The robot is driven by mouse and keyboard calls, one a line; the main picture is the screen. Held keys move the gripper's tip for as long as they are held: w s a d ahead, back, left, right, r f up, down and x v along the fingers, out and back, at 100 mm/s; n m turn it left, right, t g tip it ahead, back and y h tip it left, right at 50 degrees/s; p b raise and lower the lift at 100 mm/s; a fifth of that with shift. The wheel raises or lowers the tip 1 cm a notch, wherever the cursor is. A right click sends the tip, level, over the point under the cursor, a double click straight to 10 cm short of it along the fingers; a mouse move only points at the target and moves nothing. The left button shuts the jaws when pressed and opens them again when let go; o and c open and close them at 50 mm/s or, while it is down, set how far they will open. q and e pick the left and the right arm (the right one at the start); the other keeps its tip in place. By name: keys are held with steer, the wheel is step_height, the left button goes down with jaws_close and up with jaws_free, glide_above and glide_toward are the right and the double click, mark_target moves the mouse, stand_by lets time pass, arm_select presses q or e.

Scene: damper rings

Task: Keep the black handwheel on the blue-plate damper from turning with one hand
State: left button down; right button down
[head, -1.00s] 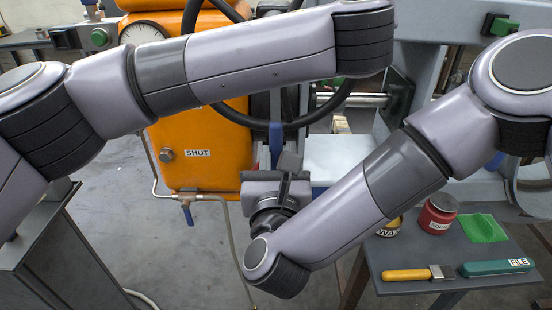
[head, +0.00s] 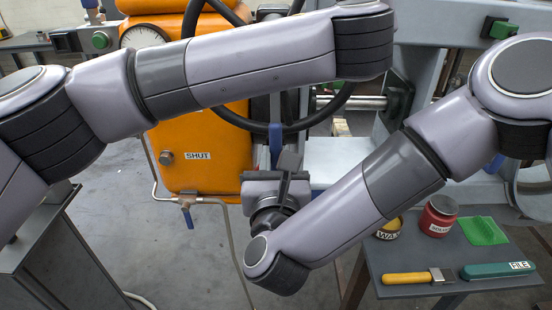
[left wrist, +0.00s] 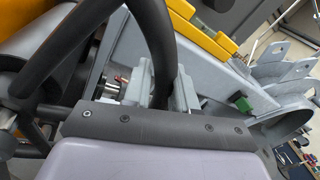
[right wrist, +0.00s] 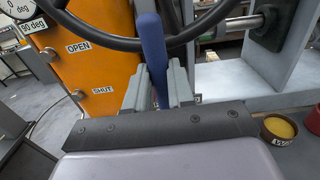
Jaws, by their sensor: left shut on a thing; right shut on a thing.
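The black handwheel (head: 300,127) stands in front of the orange housing (head: 207,178), partly hidden by my left arm in the head view. In the left wrist view my left gripper (left wrist: 160,84) is shut on the black wheel rim (left wrist: 156,35), one finger on each side. My left gripper is hidden in the head view. My right gripper (head: 286,165) is below the wheel, shut on an upright blue handle (right wrist: 152,45). The handle's top is close to the wheel rim in the right wrist view. I cannot make out a blue plate.
A thin pipe (head: 225,207) runs below the orange housing.

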steer(key=shift+w+r, duration=0.1)
steer(key=shift+w, duration=0.05)
steer(key=shift+w, duration=0.85)
steer(key=c, duration=0.9)
jaws_free()
steer(key=c, duration=0.4)
